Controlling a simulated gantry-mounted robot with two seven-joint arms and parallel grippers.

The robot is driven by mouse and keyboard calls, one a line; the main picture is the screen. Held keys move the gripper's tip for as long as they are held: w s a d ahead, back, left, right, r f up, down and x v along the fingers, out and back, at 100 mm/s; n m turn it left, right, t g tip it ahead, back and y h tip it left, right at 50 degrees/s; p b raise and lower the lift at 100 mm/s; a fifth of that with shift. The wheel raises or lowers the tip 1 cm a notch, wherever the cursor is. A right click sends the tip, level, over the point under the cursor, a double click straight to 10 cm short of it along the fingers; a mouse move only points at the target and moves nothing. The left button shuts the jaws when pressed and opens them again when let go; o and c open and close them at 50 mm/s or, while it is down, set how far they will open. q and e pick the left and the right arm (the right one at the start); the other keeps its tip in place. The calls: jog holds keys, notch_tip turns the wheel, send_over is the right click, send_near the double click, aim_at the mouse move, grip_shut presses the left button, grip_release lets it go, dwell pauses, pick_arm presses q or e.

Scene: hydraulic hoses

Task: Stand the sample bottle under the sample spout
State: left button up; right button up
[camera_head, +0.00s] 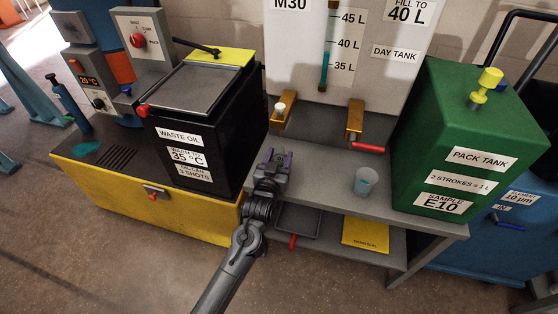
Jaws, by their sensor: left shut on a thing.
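My left gripper (275,158) reaches up from the bottom over the front of the grey bench, below the left brass fitting. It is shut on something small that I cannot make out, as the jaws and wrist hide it. A small pale-blue, see-through, open-topped vessel (366,180) stands upright on the bench, right of the gripper and apart from it; I cannot tell if it is the sample bottle. Under the day tank (394,53) are a left brass fitting with a white knob (281,107) and a right brass fitting (355,118) with a red lever. No label marks the sample spout. My right gripper is out of view.
The black waste oil box (208,125) stands close on the left, on a yellow cabinet (185,212). The green pack tank (450,130) bounds the bench (325,185) on the right. A dark tray (298,220) and a yellow pad (366,234) lie on the shelf below.

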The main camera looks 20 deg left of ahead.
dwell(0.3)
pick_arm(q)
jog(key=o, duration=1)
jog(key=shift+f, duration=0.1)
